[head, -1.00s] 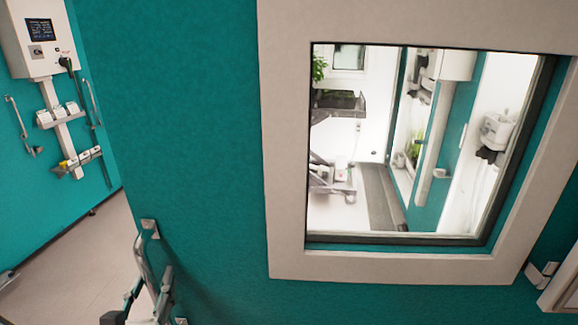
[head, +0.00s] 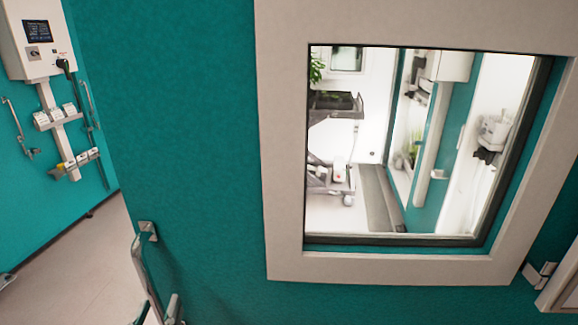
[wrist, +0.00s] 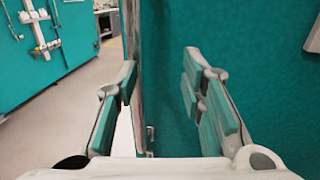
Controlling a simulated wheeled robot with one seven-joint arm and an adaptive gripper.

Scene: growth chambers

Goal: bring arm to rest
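My gripper (wrist: 160,62) is open in the wrist view, its two fingers with teal pads wide apart and nothing held between them. Behind the fingers stands a teal door (head: 190,130) with a pale-framed window. A metal door handle (head: 140,265) is at the door's lower left in the head view. In the wrist view an upright metal bar (wrist: 132,40) runs behind the left finger, near the door's edge. I cannot tell whether the finger touches it. In the head view only a small part of my gripper shows at the bottom edge, beside the handle.
A white wall unit (head: 38,45) with a screen and hoses hangs on the teal wall at left. Pale floor (head: 75,250) lies open left of the door. Through the window (head: 335,215), a cart (head: 335,105) and plants show. A metal hinge (head: 538,275) is at right.

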